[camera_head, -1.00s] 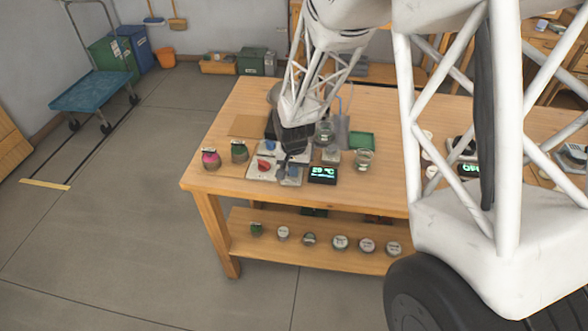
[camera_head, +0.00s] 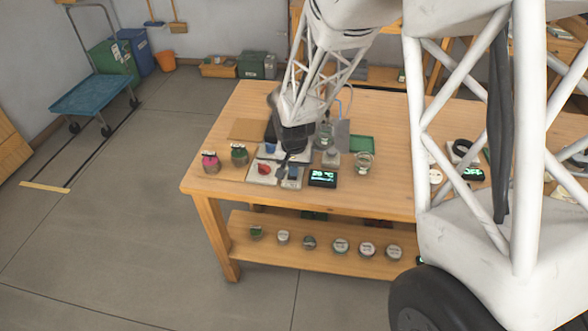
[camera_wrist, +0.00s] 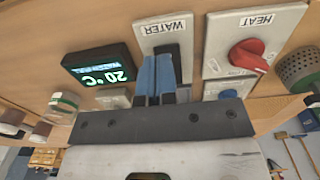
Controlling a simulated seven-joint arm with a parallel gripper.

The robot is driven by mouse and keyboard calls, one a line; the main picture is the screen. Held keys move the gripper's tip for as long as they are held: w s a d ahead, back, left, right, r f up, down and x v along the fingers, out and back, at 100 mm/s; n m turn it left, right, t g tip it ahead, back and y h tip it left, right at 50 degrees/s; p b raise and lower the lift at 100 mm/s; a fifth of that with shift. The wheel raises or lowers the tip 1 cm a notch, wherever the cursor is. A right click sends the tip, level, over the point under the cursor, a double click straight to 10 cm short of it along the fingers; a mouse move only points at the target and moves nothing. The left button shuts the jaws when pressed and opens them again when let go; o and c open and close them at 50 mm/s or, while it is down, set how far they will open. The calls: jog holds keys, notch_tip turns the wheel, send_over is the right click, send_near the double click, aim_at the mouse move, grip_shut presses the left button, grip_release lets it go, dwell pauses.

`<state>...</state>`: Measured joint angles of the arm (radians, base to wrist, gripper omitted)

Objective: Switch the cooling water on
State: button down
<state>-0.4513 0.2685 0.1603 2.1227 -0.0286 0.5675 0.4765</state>
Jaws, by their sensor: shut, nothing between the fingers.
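The plate marked WATER (camera_wrist: 165,32) lies under my gripper (camera_wrist: 155,62) in the wrist view. In the head view this plate (camera_head: 290,183) is at the front of the table's left part, beside the heat plate. My gripper (camera_head: 284,163) points down at the plates with its fingers shut. A blue part shows at the fingers in the wrist view, over a dark part of the water plate. The fingers cover much of the switch, so I cannot tell its position or whether they touch it.
The HEAT plate with its red knob (camera_wrist: 246,57) is right of the water plate in the wrist view. A dark display (camera_wrist: 100,66) reading 20 °C is on the left. Glass vessels (camera_head: 364,162) and two jars (camera_head: 239,153) stand nearby. Free tabletop lies in front.

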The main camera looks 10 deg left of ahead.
notch_tip(320, 180, up, 14)
jog(key=s, duration=0.2)
jog(key=shift+s+f, duration=0.2)
jog(key=shift+s, duration=0.1)
dwell(0.4)
dwell(0.5)
jog(key=s+d+r+t, duration=0.1)
jog(key=s+d+r, duration=0.5)
jog(key=d, duration=0.3)
jog(key=s+d+r, duration=0.5)
jog(key=d, duration=0.4)
jog(key=s+d+r, duration=0.1)
jog(key=s+d, duration=0.4)
jog(key=s, duration=0.3)
jog(key=s+d+r+t, duration=0.1)
jog(key=s+d, duration=0.5)
jog(key=s, duration=0.3)
jog(key=shift+r, duration=0.25)
jog(key=shift+d, duration=0.1)
